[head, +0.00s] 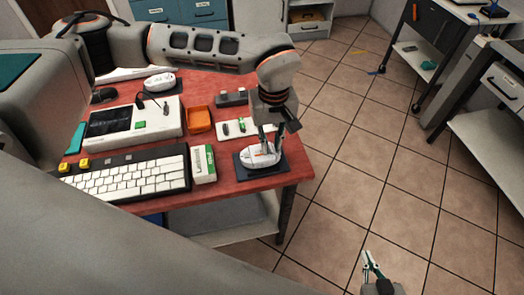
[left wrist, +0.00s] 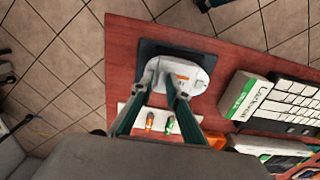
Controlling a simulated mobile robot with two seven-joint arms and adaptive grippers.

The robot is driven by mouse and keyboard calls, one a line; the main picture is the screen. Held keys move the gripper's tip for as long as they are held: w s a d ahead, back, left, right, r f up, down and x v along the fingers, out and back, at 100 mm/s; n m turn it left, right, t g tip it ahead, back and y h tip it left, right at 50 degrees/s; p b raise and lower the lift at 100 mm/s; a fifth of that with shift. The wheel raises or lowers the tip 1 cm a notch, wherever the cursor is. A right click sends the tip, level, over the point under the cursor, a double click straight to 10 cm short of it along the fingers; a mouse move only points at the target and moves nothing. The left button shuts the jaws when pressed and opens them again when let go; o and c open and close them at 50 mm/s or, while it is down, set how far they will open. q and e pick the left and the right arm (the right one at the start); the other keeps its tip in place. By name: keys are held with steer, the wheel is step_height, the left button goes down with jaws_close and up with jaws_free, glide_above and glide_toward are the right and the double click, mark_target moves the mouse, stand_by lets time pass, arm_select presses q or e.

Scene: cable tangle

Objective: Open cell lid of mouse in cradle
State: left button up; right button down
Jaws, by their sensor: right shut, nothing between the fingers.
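A white mouse (head: 250,158) lies in a dark cradle (head: 240,172) at the table's front right corner. An orange mark shows on its upper face. My left gripper (head: 267,148) points down at the mouse, its fingertips at or just above it. In the left wrist view the mouse (left wrist: 202,76) shows between and beside the fingertips, which are apart. I cannot tell whether they touch it. The fingers partly hide the mouse, and the lid's outline is not clear. My right gripper (head: 371,262) is shut and empty, over the floor away from the table.
A white tray (head: 229,137) with small cells lies behind the cradle. A green and white box (head: 203,164) and a keyboard (head: 130,180) are to its left. An orange bin (head: 199,119), a device with a dark screen (head: 110,122) and another white mouse (head: 160,81) stand further back.

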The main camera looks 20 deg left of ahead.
stand_by(0.8)
arm_select(q)
jaws_close()
